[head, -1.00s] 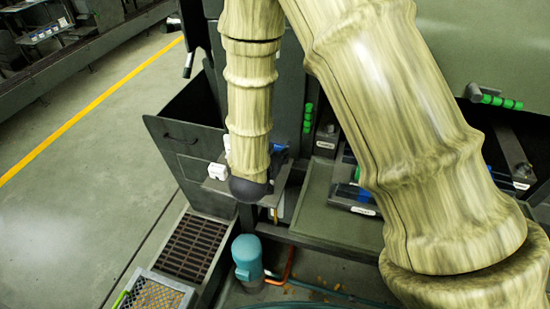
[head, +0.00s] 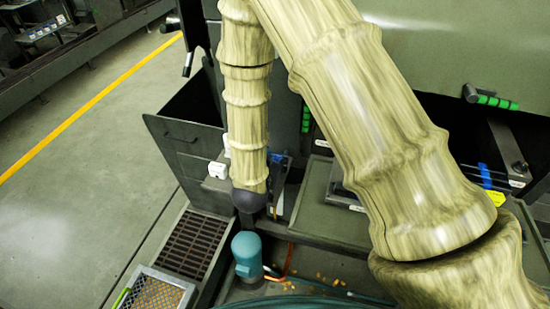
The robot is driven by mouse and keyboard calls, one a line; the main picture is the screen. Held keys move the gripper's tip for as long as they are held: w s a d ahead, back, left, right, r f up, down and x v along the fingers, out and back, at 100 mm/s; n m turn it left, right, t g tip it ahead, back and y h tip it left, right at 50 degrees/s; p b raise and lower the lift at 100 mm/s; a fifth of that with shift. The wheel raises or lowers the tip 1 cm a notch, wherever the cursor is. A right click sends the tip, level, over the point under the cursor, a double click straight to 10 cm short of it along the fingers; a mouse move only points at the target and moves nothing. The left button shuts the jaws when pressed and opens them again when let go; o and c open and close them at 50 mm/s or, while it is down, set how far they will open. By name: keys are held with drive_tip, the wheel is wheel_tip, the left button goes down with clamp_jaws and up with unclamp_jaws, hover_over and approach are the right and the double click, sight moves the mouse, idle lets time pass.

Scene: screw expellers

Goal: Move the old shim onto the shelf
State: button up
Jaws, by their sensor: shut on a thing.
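My pale, wood-grained arm crosses the view, and one link hangs down at the centre left to a dark rounded end. No gripper fingers show, and the arm hides what lies behind it. I cannot make out the old shim. A small grey shelf-like ledge (head: 212,184) with white blocks (head: 218,170) on it sits left of the hanging link. I cannot tell whether it is the shelf of the task. A thin part with a blue top (head: 277,157) shows just right of the link.
A teal motor-like cylinder (head: 246,255) stands below the arm's dark end, beside a floor grate (head: 189,246). A grey tray (head: 315,205) lies right of it. A blue-banded part (head: 485,175) and a yellow tag (head: 495,198) are at right. The floor (head: 75,215) at left is clear.

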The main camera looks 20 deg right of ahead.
drive_tip(key=shift+f, duration=0.1)
drive_tip(key=o, duration=1)
drive_tip(key=shift+s+a+r+b, duration=0.2)
drive_tip(key=shift+s+a+b, duration=0.2)
drive_tip(key=shift+s, duration=0.1)
drive_tip(key=b+v, duration=0.3)
drive_tip(key=v, duration=0.7)
drive_tip(key=shift+s+a+r+b, duration=0.1)
drive_tip(key=shift+s+r+b, duration=0.2)
drive_tip(key=shift+r, duration=0.15)
